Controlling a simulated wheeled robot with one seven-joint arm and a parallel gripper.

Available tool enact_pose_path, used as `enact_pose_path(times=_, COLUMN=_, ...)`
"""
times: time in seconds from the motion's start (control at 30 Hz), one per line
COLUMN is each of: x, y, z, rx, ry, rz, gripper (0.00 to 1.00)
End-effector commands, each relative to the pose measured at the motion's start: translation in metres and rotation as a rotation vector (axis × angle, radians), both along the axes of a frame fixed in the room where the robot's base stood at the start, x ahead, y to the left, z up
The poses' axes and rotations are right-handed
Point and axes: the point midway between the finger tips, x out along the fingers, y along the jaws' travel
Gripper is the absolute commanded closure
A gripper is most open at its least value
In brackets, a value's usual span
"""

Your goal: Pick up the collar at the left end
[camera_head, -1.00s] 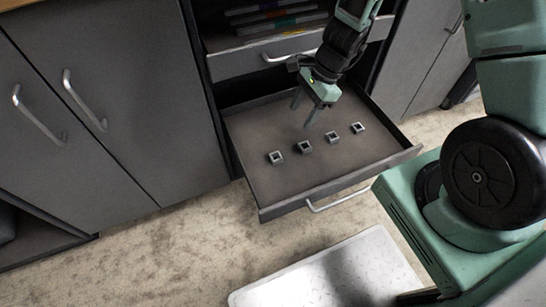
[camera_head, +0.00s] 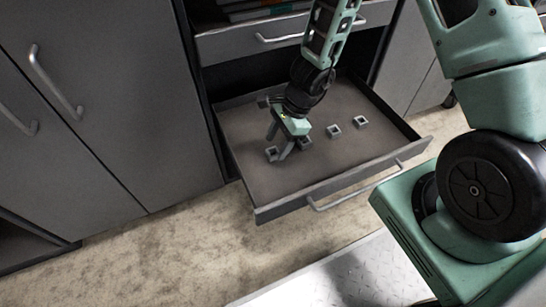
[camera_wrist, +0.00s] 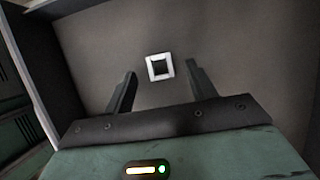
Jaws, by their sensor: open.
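The collar at the left end (camera_head: 268,156) is a small grey square ring lying on the floor of the open drawer (camera_head: 245,178). In the wrist view the collar (camera_wrist: 149,69) shows pale, with a dark square hole, between the lines of the two fingertips. My gripper (camera_head: 276,148) is open and empty, pointing down over the left end of the row. Its fingers partly overlap the collar in the head view. In the wrist view the open fingers (camera_wrist: 161,68) stand either side of the collar; I cannot tell their exact height above it.
Three more collars lie in a slanting row to the right: the second (camera_head: 299,146), third (camera_head: 328,132) and right-end one (camera_head: 355,121). The drawer's front wall (camera_head: 340,182) and side walls bound the space. An upper drawer (camera_head: 235,45) is above, behind my arm.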

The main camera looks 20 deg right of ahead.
Motion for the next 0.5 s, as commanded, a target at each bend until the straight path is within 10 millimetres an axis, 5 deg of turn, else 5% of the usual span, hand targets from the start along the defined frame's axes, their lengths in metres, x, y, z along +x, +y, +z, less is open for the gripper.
enact_pose_path(times=0.13, x=0.000, y=0.007, z=-0.021, rx=0.001, ry=0.001, rz=-0.001, gripper=0.44)
enact_pose_path(times=0.43, x=0.000, y=0.009, z=-0.022, rx=0.000, ry=0.000, rz=-0.001, gripper=0.44)
enact_pose_path(times=0.5, x=0.000, y=0.009, z=-0.022, rx=0.000, ry=0.000, rz=0.000, gripper=0.58)
